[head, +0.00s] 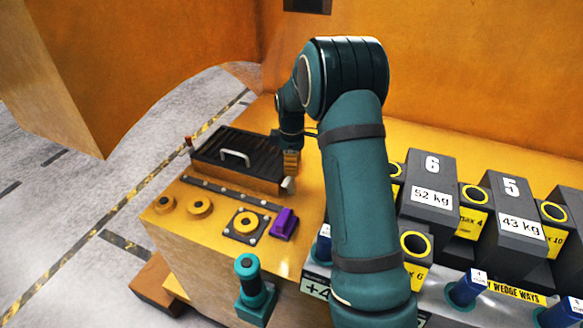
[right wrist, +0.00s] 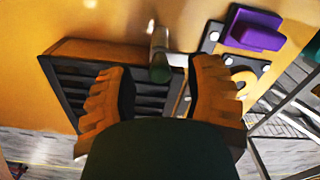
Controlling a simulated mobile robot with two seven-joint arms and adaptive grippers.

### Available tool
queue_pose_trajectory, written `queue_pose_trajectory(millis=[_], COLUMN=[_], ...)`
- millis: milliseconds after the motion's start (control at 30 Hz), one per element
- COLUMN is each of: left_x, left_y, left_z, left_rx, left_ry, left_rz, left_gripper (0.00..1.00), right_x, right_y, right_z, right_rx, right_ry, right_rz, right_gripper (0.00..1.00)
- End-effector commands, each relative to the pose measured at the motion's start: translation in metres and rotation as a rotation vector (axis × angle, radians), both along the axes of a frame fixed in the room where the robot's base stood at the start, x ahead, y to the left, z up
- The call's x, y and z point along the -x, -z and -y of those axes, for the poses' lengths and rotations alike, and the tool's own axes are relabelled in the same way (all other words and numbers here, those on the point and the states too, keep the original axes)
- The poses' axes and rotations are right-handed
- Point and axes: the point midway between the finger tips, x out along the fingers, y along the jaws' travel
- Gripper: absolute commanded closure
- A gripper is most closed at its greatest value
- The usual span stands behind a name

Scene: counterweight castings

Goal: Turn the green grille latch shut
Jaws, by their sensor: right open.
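The grille (head: 213,152) is a dark slatted panel in a brown frame on the yellow housing, with a pale handle (head: 235,157) on top. In the right wrist view the grille (right wrist: 75,75) lies beyond my fingers. My left gripper is out of view.
A purple block (head: 284,223) and a round yellow knob (head: 246,223) are close to the grille. A teal upright grip (head: 249,275) stands in front. Numbered dark weights (head: 427,180) are at the right. An orange wall (head: 470,70) rises behind.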

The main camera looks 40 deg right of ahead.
Motion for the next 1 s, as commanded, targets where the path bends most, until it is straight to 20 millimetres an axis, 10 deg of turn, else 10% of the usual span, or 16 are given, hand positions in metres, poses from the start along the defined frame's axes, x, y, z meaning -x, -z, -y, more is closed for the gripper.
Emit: queue_pose_trajectory(millis=[500, 667, 1000], left_x=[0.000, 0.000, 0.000], left_y=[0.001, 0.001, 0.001], left_z=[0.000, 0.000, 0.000], left_rx=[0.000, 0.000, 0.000], left_ry=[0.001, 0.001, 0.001], left_rz=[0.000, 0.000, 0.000], left_gripper=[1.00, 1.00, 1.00], right_x=[0.000, 0.000, 0.000], right_y=[0.018, 0.017, 0.017], right_z=[0.000, 0.000, 0.000], right_rx=[0.000, 0.000, 0.001], right_ry=[0.000, 0.000, 0.006], right_rz=[0.001, 0.001, 0.001], right_gripper=[0.48, 0.98, 1.00])
